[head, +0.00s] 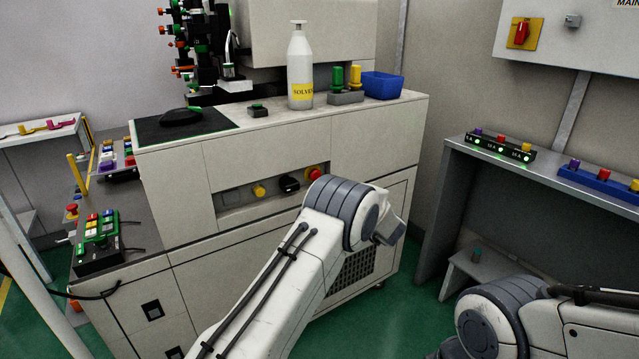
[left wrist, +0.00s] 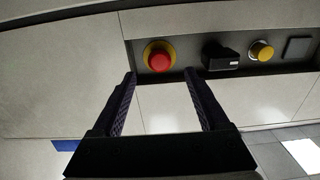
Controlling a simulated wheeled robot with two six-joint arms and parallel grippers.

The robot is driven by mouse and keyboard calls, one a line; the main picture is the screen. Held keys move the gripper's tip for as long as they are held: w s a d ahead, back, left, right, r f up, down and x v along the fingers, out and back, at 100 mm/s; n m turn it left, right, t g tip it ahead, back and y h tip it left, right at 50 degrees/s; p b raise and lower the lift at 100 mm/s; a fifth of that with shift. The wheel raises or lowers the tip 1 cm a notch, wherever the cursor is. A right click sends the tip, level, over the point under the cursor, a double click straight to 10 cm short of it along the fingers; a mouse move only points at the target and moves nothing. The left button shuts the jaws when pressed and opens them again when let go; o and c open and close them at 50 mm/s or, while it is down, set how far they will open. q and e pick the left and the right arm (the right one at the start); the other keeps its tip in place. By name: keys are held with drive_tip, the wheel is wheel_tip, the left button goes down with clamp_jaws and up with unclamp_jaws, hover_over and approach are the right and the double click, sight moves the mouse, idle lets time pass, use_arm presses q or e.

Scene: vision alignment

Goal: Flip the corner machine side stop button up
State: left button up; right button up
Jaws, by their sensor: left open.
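A red round stop button (head: 315,174) on a yellow ring sits at the right end of the recessed panel on the cream machine's front. In the left wrist view the red button (left wrist: 159,60) is just beyond my left gripper (left wrist: 160,76), roughly centred between its fingertips. The gripper is open, with nothing between its two dark fingers, and I see no contact. In the head view the left gripper is hidden behind my own arm. My right gripper is out of view; only part of my right arm shows at lower right.
Beside the stop button are a black switch (head: 289,184), a yellow button (head: 258,190) and a grey square (head: 231,197). A solvent bottle (head: 301,70) and a blue bin (head: 382,86) stand on the machine top. A grey table (head: 560,205) stands at right.

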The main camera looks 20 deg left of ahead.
use_arm(q)
drive_tip(key=x, duration=0.6)
drive_tip(key=shift+b, duration=0.4)
clamp_jaws()
